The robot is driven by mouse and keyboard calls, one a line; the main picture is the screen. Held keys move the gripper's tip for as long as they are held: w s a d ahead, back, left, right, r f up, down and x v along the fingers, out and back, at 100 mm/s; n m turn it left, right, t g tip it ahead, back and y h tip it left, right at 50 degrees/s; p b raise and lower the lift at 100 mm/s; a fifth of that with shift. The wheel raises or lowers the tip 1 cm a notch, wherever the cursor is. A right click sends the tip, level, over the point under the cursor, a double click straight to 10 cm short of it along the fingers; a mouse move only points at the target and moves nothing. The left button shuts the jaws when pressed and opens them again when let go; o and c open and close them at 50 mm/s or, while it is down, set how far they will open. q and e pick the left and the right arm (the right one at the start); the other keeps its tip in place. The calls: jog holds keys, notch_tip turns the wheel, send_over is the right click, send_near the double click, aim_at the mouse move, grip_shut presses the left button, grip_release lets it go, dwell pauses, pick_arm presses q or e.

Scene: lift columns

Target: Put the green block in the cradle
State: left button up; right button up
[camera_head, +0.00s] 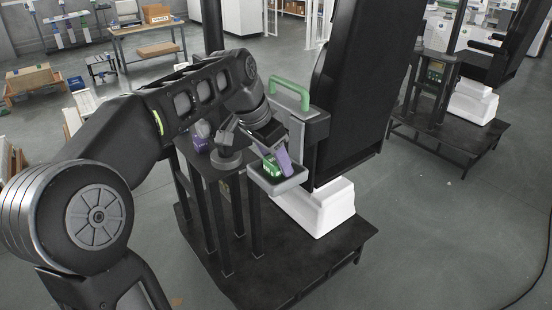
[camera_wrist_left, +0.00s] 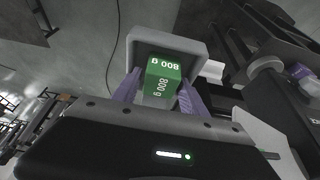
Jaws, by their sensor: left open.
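The green block (camera_head: 271,167) sits in a small grey open-topped cradle (camera_head: 284,187) on the side of the column stand. In the left wrist view the green block (camera_wrist_left: 163,80) shows "800 g" on two faces, with the cradle rim (camera_wrist_left: 165,38) around it. My left gripper (camera_head: 276,163) reaches down over the cradle. Its purple fingers stand on either side of the block, and it is open. I cannot tell whether a finger touches the block or whether the block rests fully on the cradle floor. My right gripper is not in view.
A black stand (camera_head: 222,172) beside the cradle carries a purple block (camera_head: 200,130) and a grey round piece. A green handle (camera_head: 290,88) tops a grey panel behind the gripper. A tall black column and white base (camera_head: 325,208) stand right. A second similar stand is farther right.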

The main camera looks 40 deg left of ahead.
pick_arm(q)
jog(key=shift+r, duration=0.15)
jog(key=p+v, duration=0.3)
jog(key=v, duration=0.9)
jog(key=shift+p, duration=0.35)
jog(key=shift+a, duration=0.1)
